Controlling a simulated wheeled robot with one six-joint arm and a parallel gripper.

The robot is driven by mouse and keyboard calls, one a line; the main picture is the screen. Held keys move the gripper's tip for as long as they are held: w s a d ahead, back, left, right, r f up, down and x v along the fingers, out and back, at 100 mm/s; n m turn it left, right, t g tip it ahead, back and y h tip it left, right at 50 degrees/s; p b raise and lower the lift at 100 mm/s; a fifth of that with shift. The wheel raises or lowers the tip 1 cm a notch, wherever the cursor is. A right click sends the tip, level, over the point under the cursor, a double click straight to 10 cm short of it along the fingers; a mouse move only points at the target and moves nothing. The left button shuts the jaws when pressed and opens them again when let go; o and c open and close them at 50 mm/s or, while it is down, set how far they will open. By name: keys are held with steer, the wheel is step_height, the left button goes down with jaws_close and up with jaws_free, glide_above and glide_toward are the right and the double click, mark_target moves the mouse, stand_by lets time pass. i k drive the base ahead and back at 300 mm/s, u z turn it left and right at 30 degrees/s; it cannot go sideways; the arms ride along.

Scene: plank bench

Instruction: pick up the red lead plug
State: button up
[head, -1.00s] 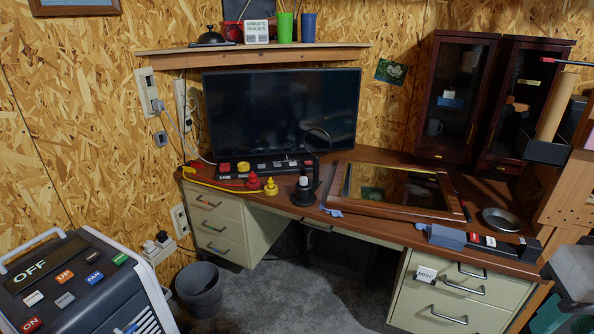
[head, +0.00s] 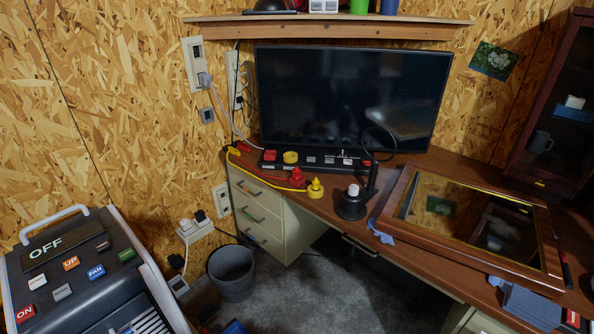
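The red lead plug (head: 297,176) stands on the wooden desk near its left front edge, in front of the black button strip. A red lead (head: 262,176) runs from it to the left along the desk. A similar yellow plug (head: 315,189) stands right beside it, a little nearer the front edge, with a yellow lead. No part of my gripper shows in the head view.
A black stand with a white top (head: 351,202) is to the right of the plugs, and a framed glass panel (head: 470,222) lies further right. A monitor (head: 350,98) stands behind. A bin (head: 232,272) and a control box (head: 85,265) are at lower left.

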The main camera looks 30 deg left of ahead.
mark_target(296, 176)
steer(key=u, duration=0.65)
steer(key=i, duration=0.9)
steer(key=u, duration=0.75)
